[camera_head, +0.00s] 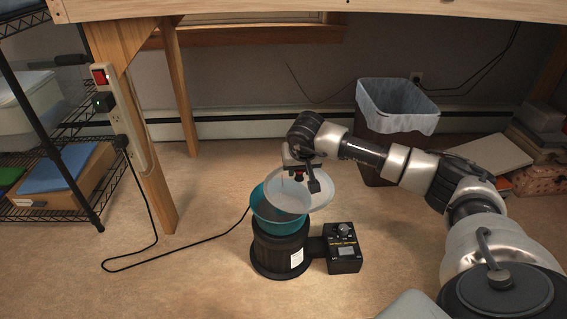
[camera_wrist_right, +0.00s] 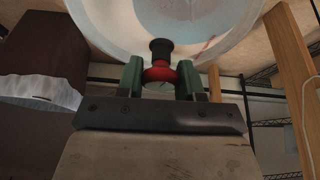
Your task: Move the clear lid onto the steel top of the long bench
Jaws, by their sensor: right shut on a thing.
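The clear lid (camera_head: 318,193) is a round, see-through disc with a red and black knob. It is tilted just above the teal bowl (camera_head: 266,214) of a black machine on the floor; I cannot tell whether they touch. My right gripper (camera_head: 299,174) is at the knob. In the right wrist view, the green fingers of this gripper (camera_wrist_right: 160,78) are shut on the knob, and the lid (camera_wrist_right: 215,22) spreads beyond them. The long bench (camera_head: 300,9) shows only its wooden edge and legs at the top; its steel top is not visible. My left gripper is not in view.
The black machine (camera_head: 275,257) has a control box (camera_head: 342,254) at its right. A lined bin (camera_head: 396,105) stands behind my right arm. A bench leg with a power strip (camera_head: 126,125) and a wire shelf are at left. Floor at front left is clear except for a cord.

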